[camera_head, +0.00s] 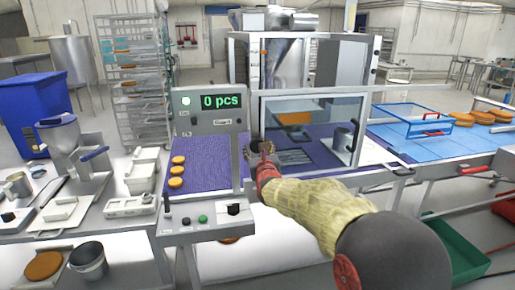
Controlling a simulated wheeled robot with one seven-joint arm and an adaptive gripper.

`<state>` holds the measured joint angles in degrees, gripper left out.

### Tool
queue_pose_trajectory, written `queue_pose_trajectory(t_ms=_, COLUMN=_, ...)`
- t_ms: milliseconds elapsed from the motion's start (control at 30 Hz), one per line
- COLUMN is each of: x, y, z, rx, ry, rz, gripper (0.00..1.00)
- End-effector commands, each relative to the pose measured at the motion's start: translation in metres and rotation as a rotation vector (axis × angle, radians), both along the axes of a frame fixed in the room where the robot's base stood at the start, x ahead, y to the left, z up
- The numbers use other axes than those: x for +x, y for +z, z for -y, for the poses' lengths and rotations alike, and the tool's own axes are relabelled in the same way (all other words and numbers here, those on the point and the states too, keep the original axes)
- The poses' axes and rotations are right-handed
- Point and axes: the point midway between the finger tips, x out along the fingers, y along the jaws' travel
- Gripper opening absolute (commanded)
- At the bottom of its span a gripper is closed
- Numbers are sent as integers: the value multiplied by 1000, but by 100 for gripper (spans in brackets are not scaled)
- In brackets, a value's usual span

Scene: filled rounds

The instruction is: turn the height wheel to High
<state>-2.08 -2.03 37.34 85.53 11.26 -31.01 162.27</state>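My gripper (260,147) is in the middle of the picture, at the left edge of the machine's clear guard. My arm reaches to it from the lower right. The fingers are small and dark here, and I cannot tell whether they are open or what they touch. No wheel with a readable High mark shows; one behind my gripper would be hidden. A control panel (207,115) left of my gripper reads "0 pcs" with a lit green lamp. Below it, a lower panel (180,224) has small buttons and a black knob (233,208).
The clear guard (311,128) stands right beside my gripper. A purple belt (210,152) carries several round patties. A blue belt (400,140) with a blue wire frame (412,121) runs right. A steel table (75,205) with tools stands left. A green crate (460,255) is low right.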

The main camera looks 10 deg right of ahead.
Motion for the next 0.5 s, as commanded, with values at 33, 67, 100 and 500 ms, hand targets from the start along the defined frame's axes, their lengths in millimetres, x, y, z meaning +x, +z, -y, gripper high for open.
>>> queue_pose_trajectory(t_ms=33, x=0, y=1, z=0, rx=0, ry=0, rz=2, gripper=56)
queue_pose_trajectory(t_ms=67, x=0, y=1, z=0, rx=0, ry=0, rz=2, gripper=58)
queue_pose_trajectory(t_ms=100, x=0, y=2, z=0, rx=0, ry=0, rz=2, gripper=60)
queue_pose_trajectory(t_ms=500, x=-3, y=3, z=0, rx=-1, ry=1, rz=4, gripper=61)
